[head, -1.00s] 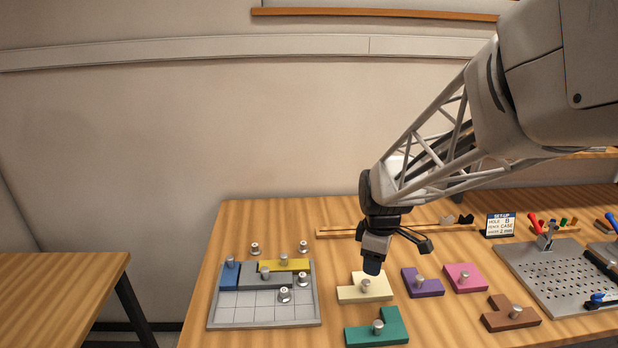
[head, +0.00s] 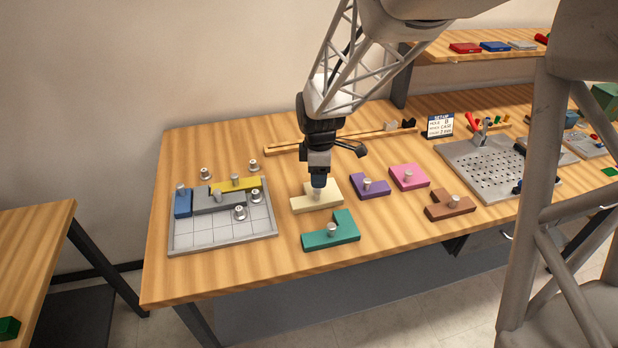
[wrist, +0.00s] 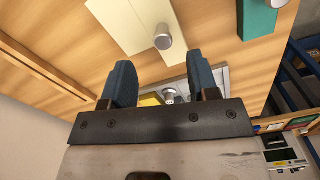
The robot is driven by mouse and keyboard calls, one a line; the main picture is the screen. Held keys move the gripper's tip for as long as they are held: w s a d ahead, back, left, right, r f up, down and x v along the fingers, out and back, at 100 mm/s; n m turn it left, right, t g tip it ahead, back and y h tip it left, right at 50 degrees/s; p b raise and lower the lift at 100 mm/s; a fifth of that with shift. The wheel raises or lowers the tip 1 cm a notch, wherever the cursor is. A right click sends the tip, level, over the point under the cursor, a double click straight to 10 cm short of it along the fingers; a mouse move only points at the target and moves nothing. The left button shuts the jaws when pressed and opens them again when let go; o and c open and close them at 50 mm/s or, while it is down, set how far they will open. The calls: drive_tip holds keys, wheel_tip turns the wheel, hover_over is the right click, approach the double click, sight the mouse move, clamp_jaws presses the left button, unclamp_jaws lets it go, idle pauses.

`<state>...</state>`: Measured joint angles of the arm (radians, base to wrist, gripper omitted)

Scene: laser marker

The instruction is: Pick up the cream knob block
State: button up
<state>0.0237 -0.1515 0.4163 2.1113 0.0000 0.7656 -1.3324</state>
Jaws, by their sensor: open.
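The cream knob block (head: 328,200) lies flat on the wooden table, with a silver knob (head: 317,193) standing on it. My gripper (head: 318,184) points down just above this block in the head view, its fingers close to the knob. In the wrist view my gripper (wrist: 163,82) is open, with two blue fingertips apart and nothing between them that it holds. The cream block (wrist: 130,22) and its knob (wrist: 163,38) lie just beyond the fingertips there. The exact height above the knob is hard to tell.
A teal block (head: 345,230) lies in front, purple (head: 372,190) and pink (head: 412,179) blocks to the right, and a brown block (head: 440,208) farther right. A grey grid tray (head: 190,241) holds blue, grey and yellow blocks. A wooden rail (head: 285,148) runs behind.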

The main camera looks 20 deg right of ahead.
sight(317, 190)
drive_tip(key=shift+f, duration=0.45)
drive_tip(key=shift+f, duration=0.1)
drive_tip(key=shift+s+a+f, duration=0.1)
drive_tip(key=shift+f, duration=2.45)
clamp_jaws()
drive_tip(key=shift+r, duration=0.2)
wheel_tip(317, 190, up, 18)
drive_tip(key=shift+f, duration=0.15)
